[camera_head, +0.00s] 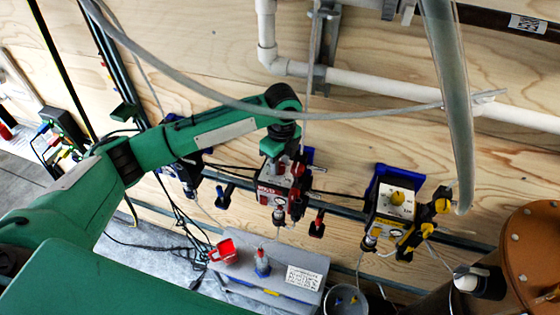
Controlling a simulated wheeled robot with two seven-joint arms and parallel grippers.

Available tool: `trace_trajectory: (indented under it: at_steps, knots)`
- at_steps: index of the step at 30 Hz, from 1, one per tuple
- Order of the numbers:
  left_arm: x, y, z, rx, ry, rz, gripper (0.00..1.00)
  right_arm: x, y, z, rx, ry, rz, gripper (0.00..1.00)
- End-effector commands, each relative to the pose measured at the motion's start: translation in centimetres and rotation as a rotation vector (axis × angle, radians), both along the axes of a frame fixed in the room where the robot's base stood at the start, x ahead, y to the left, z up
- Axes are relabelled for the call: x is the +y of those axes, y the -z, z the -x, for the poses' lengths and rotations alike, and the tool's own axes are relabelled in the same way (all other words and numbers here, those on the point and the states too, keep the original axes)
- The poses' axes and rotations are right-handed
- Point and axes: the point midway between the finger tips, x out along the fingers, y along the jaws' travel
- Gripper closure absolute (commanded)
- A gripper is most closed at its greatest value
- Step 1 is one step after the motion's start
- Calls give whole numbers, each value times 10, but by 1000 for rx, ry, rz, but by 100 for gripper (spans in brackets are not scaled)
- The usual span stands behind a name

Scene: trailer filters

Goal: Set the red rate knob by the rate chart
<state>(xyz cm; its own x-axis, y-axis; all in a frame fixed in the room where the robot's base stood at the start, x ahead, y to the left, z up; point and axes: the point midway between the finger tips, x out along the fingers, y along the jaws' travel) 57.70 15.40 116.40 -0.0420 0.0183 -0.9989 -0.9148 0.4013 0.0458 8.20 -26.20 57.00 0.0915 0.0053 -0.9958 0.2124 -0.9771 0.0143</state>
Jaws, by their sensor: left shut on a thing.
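A red pump unit (270,196) hangs on the rail along the plywood wall. My left gripper (286,168) reaches down onto its top face, its fingers shut on the red rate knob, which they mostly hide. The knob's setting cannot be read. A white printed card (303,277) lies on the grey case below; it may be the rate chart, but its text is too small to read. My right gripper is out of view.
A yellow-knobbed pump (394,201) is to the right, and a blue pump (184,178) is partly behind my arm. A hose and white pipe (390,87) cross above.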

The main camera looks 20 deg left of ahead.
Motion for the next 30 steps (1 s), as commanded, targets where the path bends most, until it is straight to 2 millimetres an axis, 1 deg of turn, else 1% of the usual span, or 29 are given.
trace_trajectory:
  at_steps: [1, 17, 18, 21, 30]
  knots:
    - [0, -3, -2, -6, 8, 2, 93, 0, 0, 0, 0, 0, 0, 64]
    - [1, -3, -2, -6, 32, 1, 93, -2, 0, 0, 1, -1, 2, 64]
    - [1, -3, -2, -6, 32, 1, 67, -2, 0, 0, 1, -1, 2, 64]
    - [0, -3, -2, -5, 32, 2, 49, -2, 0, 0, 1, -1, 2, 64]
    - [0, -1, -1, -2, 28, 0, 49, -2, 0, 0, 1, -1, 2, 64]
